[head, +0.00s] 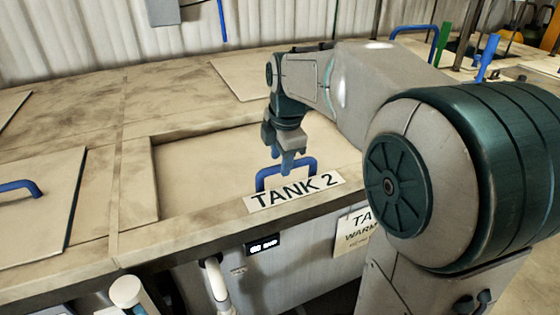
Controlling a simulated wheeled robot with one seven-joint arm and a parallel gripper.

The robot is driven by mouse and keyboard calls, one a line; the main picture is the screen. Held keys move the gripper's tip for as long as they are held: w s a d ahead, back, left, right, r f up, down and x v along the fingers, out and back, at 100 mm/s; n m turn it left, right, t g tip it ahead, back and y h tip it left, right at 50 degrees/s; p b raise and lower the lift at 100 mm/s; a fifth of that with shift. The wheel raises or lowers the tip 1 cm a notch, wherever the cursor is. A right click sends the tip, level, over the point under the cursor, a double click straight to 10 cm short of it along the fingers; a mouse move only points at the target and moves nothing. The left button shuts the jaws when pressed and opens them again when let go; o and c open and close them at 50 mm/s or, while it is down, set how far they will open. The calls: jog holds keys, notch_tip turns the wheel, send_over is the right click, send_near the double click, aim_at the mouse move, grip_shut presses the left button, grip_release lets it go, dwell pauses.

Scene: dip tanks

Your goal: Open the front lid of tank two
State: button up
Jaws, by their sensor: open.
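The front lid of tank two (205,175) is a pale, stained panel lying flat inside a framed rectangle in the tank top. Its blue bar handle (262,178) stands near the front edge, just behind the white "TANK 2" label (296,192). My gripper (285,166) points down at the handle, with its blue-grey fingertips overlapping the bar in the head view. It is open and holds nothing. My fingers hide part of the bar, and I cannot tell whether they straddle or touch it.
Another lid with a blue handle (20,187) lies at the left. A further panel (240,80) lies behind the arm. A hanging sign (356,231), a small display (263,245) and a white pipe (216,283) are on the front face. Coloured handles stand at the back right.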

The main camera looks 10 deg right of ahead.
jog(key=shift+w+f, duration=0.15)
jog(key=shift+f, duration=0.6)
